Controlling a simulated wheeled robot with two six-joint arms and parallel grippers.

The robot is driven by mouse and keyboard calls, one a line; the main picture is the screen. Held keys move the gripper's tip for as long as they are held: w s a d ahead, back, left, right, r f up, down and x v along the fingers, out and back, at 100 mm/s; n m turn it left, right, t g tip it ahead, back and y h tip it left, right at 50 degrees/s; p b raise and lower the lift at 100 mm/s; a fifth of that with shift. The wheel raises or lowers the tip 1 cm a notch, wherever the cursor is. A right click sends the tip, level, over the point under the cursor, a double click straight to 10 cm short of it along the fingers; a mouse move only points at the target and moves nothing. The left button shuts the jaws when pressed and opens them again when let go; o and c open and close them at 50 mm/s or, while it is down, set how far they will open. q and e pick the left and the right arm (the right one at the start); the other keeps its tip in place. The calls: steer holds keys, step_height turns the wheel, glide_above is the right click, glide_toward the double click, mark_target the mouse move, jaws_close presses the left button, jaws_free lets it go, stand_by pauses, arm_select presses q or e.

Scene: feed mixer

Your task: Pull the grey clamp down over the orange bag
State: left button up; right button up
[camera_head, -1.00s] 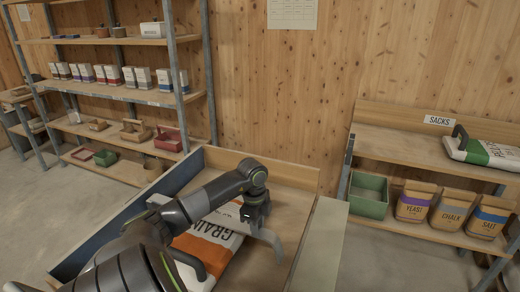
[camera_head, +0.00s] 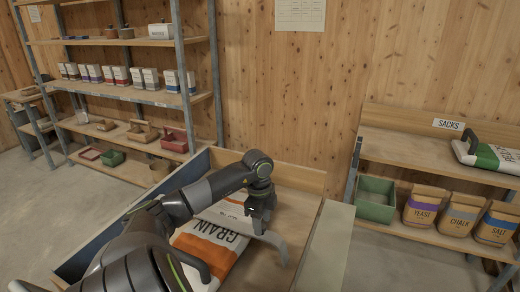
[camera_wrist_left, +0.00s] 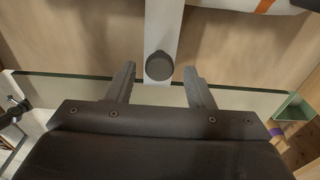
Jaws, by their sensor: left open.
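The orange bag (camera_head: 207,250), white with an orange band and the word GRAIN, lies in a wooden tray, partly behind my left arm. A dark curved handle (camera_head: 190,263) shows at its near side. In the left wrist view the clamp (camera_wrist_left: 163,22) is a pale bar with a dark round knob (camera_wrist_left: 159,66). My left gripper (camera_head: 262,227) is open just above the clamp; its fingers (camera_wrist_left: 160,78) stand on either side of the bar and knob. My right gripper is out of view.
The tray's dark left wall (camera_head: 95,250) and wooden back wall (camera_head: 290,176) bound the work area. A pale ledge (camera_head: 326,245) runs along its right side. Shelves with boxes stand at the back left; a sacks shelf (camera_head: 400,160) with a green bin (camera_head: 375,199) stands right.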

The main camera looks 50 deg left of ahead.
arm_select(q)
step_height(320, 180, up, 14)
steer(key=b, duration=0.1)
steer(key=shift+s+a, duration=0.25)
steer(key=shift+a, duration=0.15)
steer(key=shift+f, duration=0.2)
